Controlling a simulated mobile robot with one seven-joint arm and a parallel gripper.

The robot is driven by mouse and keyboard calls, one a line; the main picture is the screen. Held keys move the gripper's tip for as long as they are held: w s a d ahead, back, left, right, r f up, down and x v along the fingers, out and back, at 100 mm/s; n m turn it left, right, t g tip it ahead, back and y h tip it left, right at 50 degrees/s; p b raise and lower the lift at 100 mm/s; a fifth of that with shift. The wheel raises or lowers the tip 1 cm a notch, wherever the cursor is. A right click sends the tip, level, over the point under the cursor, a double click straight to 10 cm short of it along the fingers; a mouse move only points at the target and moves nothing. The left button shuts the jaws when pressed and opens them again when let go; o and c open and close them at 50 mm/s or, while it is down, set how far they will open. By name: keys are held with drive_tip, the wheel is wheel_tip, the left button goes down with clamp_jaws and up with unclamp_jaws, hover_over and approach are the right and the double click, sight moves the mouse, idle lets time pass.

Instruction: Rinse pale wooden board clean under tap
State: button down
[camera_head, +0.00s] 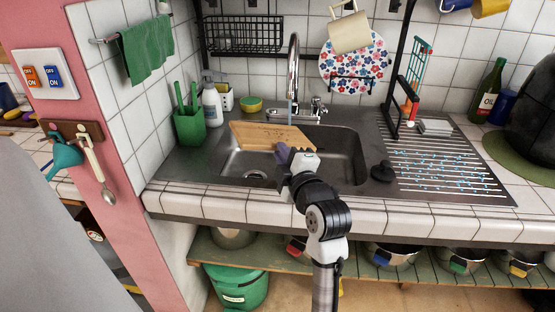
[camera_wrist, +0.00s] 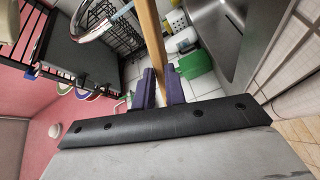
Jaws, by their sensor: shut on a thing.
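The pale wooden board (camera_head: 268,136) is held tilted over the sink basin (camera_head: 345,160), under the tap (camera_head: 293,70). A thin bluish stream seems to run from the spout down to the board's upper edge. My gripper (camera_head: 284,152) is shut on the board's right part, its purple fingers at the near side. In the wrist view the board (camera_wrist: 153,35) shows edge-on as a tan strip between the two purple fingers of my gripper (camera_wrist: 160,90). The tap also shows in the wrist view (camera_wrist: 92,22). Whether the board's face is dirty I cannot tell.
A green utensil cup (camera_head: 189,127), a soap bottle (camera_head: 211,104) and a yellow-green sponge (camera_head: 251,104) stand behind the sink's left. A black plug (camera_head: 383,171) lies right of the basin. The wet drainboard (camera_head: 440,170) is mostly free. A wire rack (camera_head: 242,34) hangs above.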

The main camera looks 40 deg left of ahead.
sight(301, 139)
drive_tip(key=w, duration=0.2)
drive_tip(key=w+a, duration=0.1)
drive_tip(key=w, duration=0.1)
drive_tip(key=w+f, duration=0.1)
drive_tip(key=shift+w+a+b, duration=0.15)
drive_tip(key=shift+w+b, duration=0.2)
drive_tip(key=shift+w, duration=0.05)
drive_tip(key=shift+w+a+f+b, duration=0.15)
drive_tip(key=shift+w+b, duration=0.2)
drive_tip(key=shift+w, duration=0.35)
drive_tip(key=shift+w+a+b, duration=0.15)
drive_tip(key=shift+w+b, duration=0.2)
drive_tip(key=shift+w, duration=0.35)
drive_tip(key=shift+w+a+f+b, duration=0.15)
drive_tip(key=shift+w+b, duration=0.2)
drive_tip(key=shift+w, duration=0.35)
drive_tip(key=shift+r, duration=0.1)
drive_tip(key=shift+a, duration=0.1)
drive_tip(key=shift+s+a, duration=0.45)
drive_tip(key=shift+a, duration=0.15)
drive_tip(key=shift+s+a, duration=0.4)
drive_tip(key=shift+a, duration=0.2)
drive_tip(key=shift+w+d+b, duration=0.1)
drive_tip(key=shift+b, duration=0.25)
idle(0.5)
drive_tip(key=shift+w+d+b, duration=0.4)
drive_tip(key=shift+d, duration=0.2)
drive_tip(key=shift+w+d+b, duration=0.35)
drive_tip(key=shift+d+b, duration=0.05)
drive_tip(key=shift+d, duration=0.2)
